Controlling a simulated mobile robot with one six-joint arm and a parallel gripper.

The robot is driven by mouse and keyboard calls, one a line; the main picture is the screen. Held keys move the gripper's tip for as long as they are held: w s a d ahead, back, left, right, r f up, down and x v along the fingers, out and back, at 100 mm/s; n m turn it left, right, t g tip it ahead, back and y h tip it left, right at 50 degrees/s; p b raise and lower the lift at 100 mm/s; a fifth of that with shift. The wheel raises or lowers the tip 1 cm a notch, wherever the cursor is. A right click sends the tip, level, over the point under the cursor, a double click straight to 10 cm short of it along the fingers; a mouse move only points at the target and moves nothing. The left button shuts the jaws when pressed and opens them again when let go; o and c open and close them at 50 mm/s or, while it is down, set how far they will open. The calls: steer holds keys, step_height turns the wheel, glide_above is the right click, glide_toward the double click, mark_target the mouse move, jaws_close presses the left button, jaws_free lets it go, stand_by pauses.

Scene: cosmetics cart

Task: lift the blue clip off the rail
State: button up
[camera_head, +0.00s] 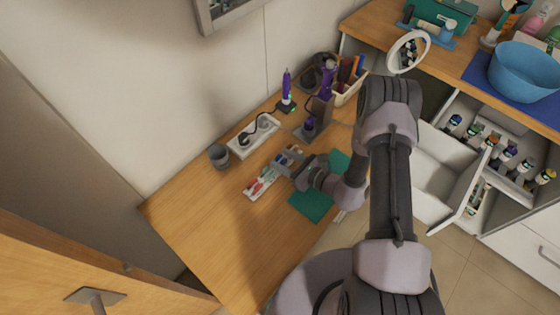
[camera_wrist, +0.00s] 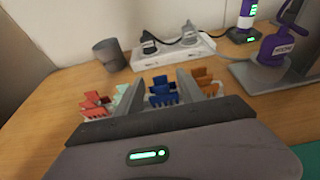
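The blue clip (camera_wrist: 162,92) shows between my two fingers in the wrist view, on the pale rail (camera_head: 254,190) that lies on the wooden desk. My gripper (camera_wrist: 161,88) is open, one finger on each side of the blue clip, with a visible gap on both sides. Whether the fingertips reach fully past the clip is hard to tell. Red clips (camera_wrist: 96,105) and a pale green clip (camera_wrist: 121,95) sit left of the blue one; the green one is close to my left finger. An orange clip (camera_wrist: 205,82) sits just right of my right finger. In the head view my gripper (camera_head: 283,164) is over the rail and hides part of it.
Behind the rail stand a grey cup (camera_wrist: 110,54) and a white power strip (camera_wrist: 172,50) with plugs. A purple device (camera_wrist: 278,46) stands on a grey base at right. A green mat (camera_head: 311,205) lies beside my gripper. The front left desk (camera_head: 190,225) is clear.

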jaws_close()
